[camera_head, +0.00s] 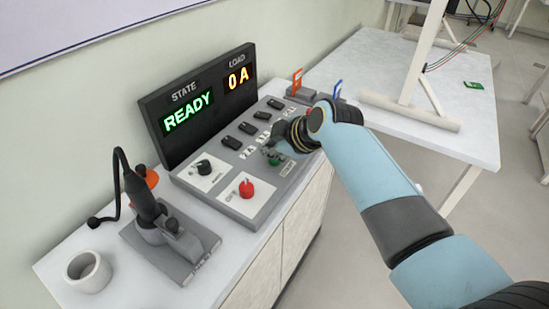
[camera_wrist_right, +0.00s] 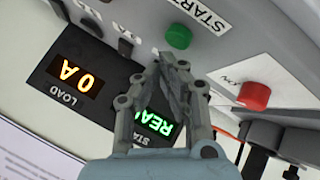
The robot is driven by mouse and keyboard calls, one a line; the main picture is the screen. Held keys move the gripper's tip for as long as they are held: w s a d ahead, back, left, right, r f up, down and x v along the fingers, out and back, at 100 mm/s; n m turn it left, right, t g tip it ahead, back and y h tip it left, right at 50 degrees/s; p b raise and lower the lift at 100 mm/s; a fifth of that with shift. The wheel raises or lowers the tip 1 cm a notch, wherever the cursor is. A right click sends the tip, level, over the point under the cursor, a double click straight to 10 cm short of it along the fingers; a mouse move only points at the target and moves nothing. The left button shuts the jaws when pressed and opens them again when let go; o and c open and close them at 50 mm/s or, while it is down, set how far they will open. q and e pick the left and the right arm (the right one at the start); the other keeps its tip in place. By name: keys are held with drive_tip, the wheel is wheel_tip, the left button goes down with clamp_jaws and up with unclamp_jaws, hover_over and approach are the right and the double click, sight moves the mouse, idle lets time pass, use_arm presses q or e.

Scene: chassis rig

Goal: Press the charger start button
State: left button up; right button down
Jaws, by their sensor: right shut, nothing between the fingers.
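The charger console (camera_head: 222,165) stands on the bench, its display reading STATE READY and LOAD 0 A. The green start button (camera_head: 275,161) is at the console's front edge, partly covered by my gripper in the head view. In the wrist view the whole green button (camera_wrist_right: 178,37) shows beside the START label (camera_wrist_right: 212,17). My right gripper (camera_head: 270,151) is shut and empty, close above the button. In the wrist view its fingertips (camera_wrist_right: 174,60) lie just short of the button; I cannot tell whether they touch. My left gripper is not in view.
A red button (camera_head: 246,189) marked ON in the wrist view and a black rotary switch (camera_head: 202,167) sit left of the green button. Several black rocker switches (camera_head: 248,128) line the console.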

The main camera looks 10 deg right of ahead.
sight(272, 160)
drive_tip(key=shift+f, duration=0.1)
idle(0.3)
drive_tip(key=shift+f, duration=0.35)
drive_tip(key=shift+f+b, duration=0.45)
drive_tip(key=shift+b, duration=0.1)
idle(0.5)
drive_tip(key=shift+r, duration=0.1)
drive_tip(key=shift+r+p, duration=0.8)
drive_tip(key=shift+p, duration=0.15)
wheel_tip(272, 160, up, 5)
drive_tip(key=p, duration=0.5)
idle(0.6)
